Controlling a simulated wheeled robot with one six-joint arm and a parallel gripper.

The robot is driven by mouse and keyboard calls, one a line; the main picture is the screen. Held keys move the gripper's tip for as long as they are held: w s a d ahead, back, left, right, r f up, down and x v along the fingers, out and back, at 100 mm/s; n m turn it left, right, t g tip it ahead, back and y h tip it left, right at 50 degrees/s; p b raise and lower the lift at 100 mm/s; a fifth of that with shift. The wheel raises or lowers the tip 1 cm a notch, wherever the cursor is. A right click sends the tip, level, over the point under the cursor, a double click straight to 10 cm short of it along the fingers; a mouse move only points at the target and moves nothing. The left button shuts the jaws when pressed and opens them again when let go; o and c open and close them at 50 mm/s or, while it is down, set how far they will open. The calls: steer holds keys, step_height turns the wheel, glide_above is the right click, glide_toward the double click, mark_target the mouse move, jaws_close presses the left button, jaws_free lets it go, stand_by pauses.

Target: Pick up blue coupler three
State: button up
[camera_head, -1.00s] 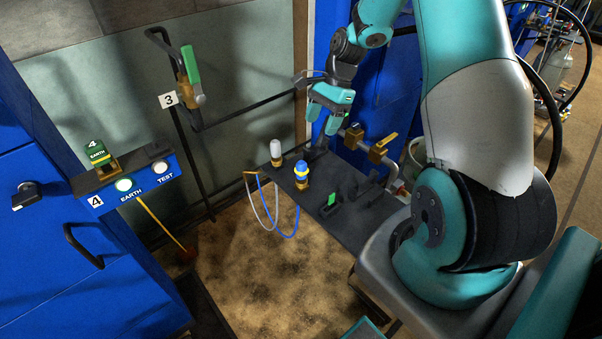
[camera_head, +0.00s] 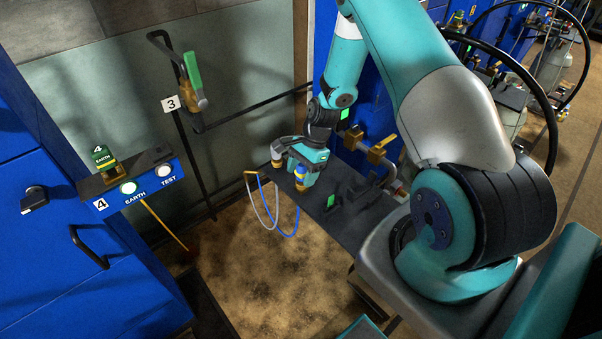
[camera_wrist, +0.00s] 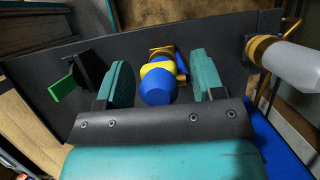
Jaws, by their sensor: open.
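The blue coupler (camera_head: 300,173) has a blue cap and a yellow and brass body, and stands upright on the dark shelf (camera_head: 345,222). In the wrist view the blue coupler (camera_wrist: 158,82) lies between the two teal fingers of my gripper (camera_wrist: 164,84), with a gap on each side. My gripper (camera_head: 306,164) is open and empty, close over the coupler in the head view. The coupler's far side is partly hidden by the gripper. I cannot read a number on it.
A black fixture with a green tab (camera_wrist: 62,88) is at left. Blue and grey hoses (camera_head: 277,228) hang from the shelf's left edge. Brass valves (camera_head: 378,150) stand behind.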

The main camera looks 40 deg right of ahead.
steer(key=c, duration=1)
step_height(320, 180, up, 20)
steer(key=shift+b, duration=0.5)
steer(key=shift+r, duration=0.1)
step_height(320, 180, up, 5)
steer(key=p, duration=0.6)
glide_above(302, 166)
